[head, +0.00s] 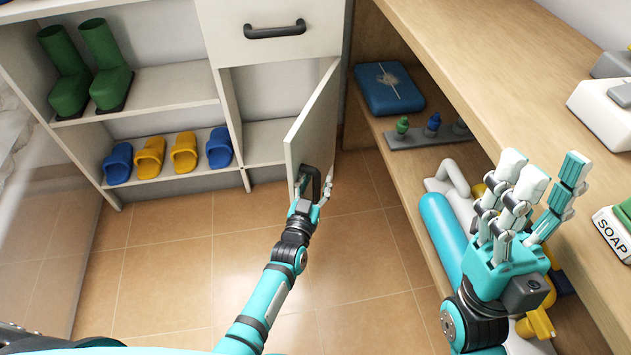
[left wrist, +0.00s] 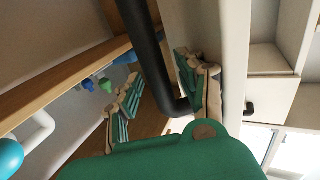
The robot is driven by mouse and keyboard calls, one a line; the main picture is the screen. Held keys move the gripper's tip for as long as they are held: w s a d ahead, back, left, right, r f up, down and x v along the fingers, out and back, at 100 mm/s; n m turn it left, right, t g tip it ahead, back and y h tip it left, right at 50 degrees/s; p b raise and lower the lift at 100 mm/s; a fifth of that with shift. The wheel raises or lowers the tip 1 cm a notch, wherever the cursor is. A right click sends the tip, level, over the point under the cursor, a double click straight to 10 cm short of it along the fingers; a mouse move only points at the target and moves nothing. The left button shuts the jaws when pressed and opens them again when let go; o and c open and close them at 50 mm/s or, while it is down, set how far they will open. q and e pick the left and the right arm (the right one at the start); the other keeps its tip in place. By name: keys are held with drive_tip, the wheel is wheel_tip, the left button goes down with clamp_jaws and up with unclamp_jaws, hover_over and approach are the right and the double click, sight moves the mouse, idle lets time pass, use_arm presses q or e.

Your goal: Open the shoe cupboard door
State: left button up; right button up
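The shoe cupboard door (head: 312,120) is a pale panel standing ajar, swung out from the open compartment below a drawer. Its dark handle (head: 312,178) is near the door's free edge. My left gripper (head: 315,190) is at this handle, with a finger on either side. In the left wrist view the dark bar of the handle (left wrist: 150,55) passes between the fingers (left wrist: 160,95). They stand apart, with a gap on the left side of the bar, beside the pale panel (left wrist: 205,25). My right gripper (head: 535,195) is open and empty, raised in front of the wooden bench.
The cupboard shelves hold green boots (head: 105,70) and yellow and blue slippers (head: 150,157). The wooden bench (head: 500,85) on the right carries a soap box (head: 615,232). A blue box (head: 388,88) and a teal cylinder (head: 440,235) are below it. The tiled floor (head: 365,265) between is clear.

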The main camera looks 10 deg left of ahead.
use_arm(q)
drive_tip(key=s+a, duration=0.1)
drive_tip(key=s, duration=1.1)
drive_tip(key=shift+w+a, duration=0.1)
